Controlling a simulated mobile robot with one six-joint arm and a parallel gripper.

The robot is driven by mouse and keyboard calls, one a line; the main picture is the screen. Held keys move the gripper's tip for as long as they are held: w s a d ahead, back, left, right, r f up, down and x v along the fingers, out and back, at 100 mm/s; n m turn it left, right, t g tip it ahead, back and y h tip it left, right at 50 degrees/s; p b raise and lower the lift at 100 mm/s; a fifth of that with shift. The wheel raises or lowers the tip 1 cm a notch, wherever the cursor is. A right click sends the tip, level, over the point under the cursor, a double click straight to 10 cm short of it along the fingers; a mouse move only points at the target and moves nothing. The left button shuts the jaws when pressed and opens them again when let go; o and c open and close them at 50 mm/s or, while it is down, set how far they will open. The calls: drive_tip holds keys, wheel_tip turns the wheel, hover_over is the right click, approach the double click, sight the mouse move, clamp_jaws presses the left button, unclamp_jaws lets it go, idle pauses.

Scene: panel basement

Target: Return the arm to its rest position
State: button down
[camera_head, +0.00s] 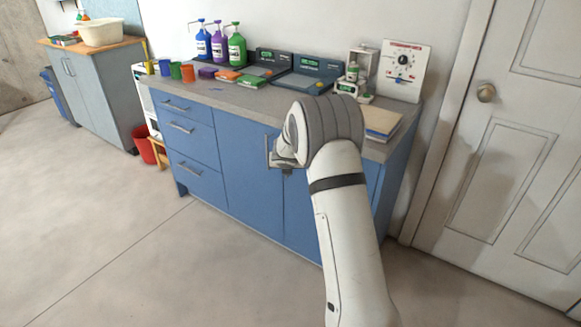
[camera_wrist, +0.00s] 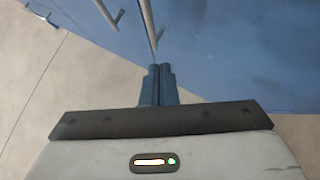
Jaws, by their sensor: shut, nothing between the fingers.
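My arm (camera_head: 350,235) rises from the bottom of the head view and bends at the wrist in front of the blue cabinet. My gripper (camera_head: 272,153) points left in the head view, in front of the cabinet doors and a little below the counter's edge. In the wrist view my gripper (camera_wrist: 158,72) shows two dark fingers side by side, shut with nothing between them. Beyond the fingertips is the blue cabinet front (camera_wrist: 225,50) with metal handles (camera_wrist: 147,22). I cannot tell whether the fingertips touch it.
The grey counter (camera_head: 225,100) holds spray bottles (camera_head: 219,45), cups, scales (camera_head: 305,75) and a panel with a dial (camera_head: 403,70). A white door (camera_head: 510,150) stands at right. A red bucket (camera_head: 144,145) is on the floor at left. The floor (camera_head: 110,230) at front left is clear.

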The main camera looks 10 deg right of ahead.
drive_tip(key=s+a+r+n+y+p, duration=0.3)
drive_tip(key=s+a+r+n+p, duration=0.15)
drive_tip(key=s+r+n, duration=0.65)
drive_tip(key=s+a+r+n+y+p, duration=0.3)
drive_tip(key=s+a+r+n, duration=0.4)
drive_tip(key=r, duration=0.6)
drive_tip(key=s+d+r+n+g+h+p, duration=0.1)
drive_tip(key=s+d+r+n+g+p, duration=0.1)
drive_tip(key=s+n, duration=0.8)
drive_tip(key=s+d+r+n+g+h+p, duration=0.1)
drive_tip(key=s+d+n+g+p, duration=0.3)
drive_tip(key=s+n, duration=0.7)
drive_tip(key=s+h, duration=0.1)
drive_tip(key=s, duration=0.8)
drive_tip(key=shift+s+r+h, duration=0.2)
drive_tip(key=shift+r+h, duration=0.1)
drive_tip(key=shift+r, duration=0.1)
